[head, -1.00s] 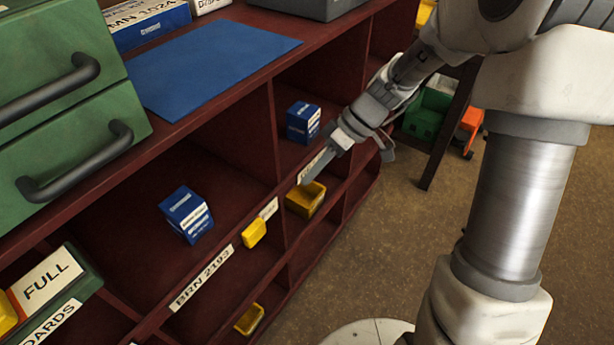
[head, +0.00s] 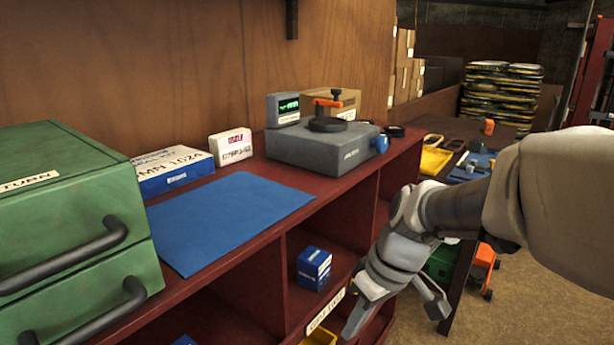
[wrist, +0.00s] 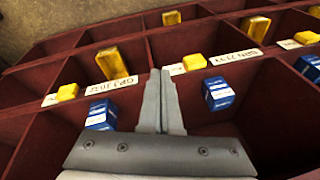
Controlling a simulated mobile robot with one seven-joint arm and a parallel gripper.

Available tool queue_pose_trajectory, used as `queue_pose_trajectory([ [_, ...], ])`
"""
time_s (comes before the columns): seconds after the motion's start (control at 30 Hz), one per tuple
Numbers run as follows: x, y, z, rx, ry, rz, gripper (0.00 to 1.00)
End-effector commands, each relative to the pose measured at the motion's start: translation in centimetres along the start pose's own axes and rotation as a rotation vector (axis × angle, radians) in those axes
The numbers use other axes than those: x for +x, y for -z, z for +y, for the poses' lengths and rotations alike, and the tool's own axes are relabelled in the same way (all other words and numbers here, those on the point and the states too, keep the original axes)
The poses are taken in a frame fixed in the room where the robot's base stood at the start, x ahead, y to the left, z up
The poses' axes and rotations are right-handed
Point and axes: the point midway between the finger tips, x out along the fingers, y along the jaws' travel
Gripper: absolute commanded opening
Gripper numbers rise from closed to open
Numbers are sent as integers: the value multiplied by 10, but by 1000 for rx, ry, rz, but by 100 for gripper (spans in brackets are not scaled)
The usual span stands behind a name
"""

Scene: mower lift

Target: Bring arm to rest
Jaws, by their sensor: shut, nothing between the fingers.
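My gripper (head: 354,322) is in front of the dark red shelf unit (head: 233,293), low at the middle right of the head view. In the wrist view its two fingers (wrist: 162,84) lie side by side, shut, with nothing between them. They point across the shelf compartments. A blue box (head: 313,267) stands in a compartment to the left of my gripper in the head view. In the wrist view one blue box (wrist: 101,115) is left of the fingers and another (wrist: 218,93) is right of them.
A blue mat (head: 225,219), a grey machine (head: 325,147) and a green drawer cabinet (head: 70,215) stand on the shelf top. A table with a yellow tray (head: 435,160) is behind my arm. Open floor (head: 520,290) lies at the right.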

Motion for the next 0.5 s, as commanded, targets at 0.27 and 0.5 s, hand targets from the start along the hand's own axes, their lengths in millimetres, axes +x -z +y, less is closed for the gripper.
queue_pose_trajectory([
  [0.27, -52, -44, -15, 236, -224, 88, 0],
  [0.5, -81, -80, -23, 430, -353, 215, 0],
])
